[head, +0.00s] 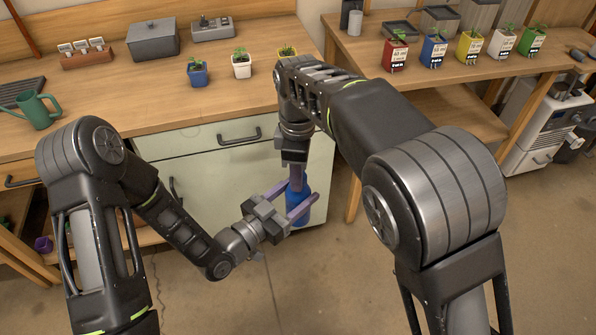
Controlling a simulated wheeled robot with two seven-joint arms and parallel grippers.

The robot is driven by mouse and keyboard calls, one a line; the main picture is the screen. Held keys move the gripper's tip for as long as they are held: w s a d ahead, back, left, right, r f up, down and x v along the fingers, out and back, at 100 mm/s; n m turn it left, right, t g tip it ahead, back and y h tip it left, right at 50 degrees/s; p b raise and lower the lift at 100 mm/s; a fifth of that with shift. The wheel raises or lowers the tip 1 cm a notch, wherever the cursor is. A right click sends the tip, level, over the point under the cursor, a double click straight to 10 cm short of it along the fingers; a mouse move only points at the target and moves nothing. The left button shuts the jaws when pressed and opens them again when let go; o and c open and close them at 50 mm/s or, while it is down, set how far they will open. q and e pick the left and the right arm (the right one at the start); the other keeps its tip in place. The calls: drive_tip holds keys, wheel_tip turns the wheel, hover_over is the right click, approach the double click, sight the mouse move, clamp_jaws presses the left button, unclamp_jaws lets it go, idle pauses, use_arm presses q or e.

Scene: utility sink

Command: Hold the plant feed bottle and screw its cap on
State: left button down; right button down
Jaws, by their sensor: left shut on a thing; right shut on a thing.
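The blue plant feed bottle (300,210) is held upright in the air in front of the pale green cabinet. My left gripper (301,195) comes in from the left with its purple fingers on either side of the bottle, shut on it. My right gripper (296,181) points down from above, right over the bottle's top, its fingers shut on the cap. The cap itself is hidden by the fingers, so I cannot tell how it sits on the bottle's neck.
The wooden counter (130,105) behind carries a green watering can (38,112), a grey box (153,40) and small potted plants (241,68). A shelf at right holds several coloured plant pots (433,52). The floor (300,285) below the bottle is clear.

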drive_tip(key=m, duration=0.3)
drive_tip(key=shift+m, duration=0.3)
drive_tip(key=m, duration=0.4)
drive_tip(key=shift+m, duration=0.3)
drive_tip(key=m, duration=0.9)
drive_tip(key=shift+m, duration=0.4)
drive_tip(key=c, duration=0.9)
unclamp_jaws()
wheel_tip(320, 180, up, 7)
drive_tip(key=shift+r, duration=0.2)
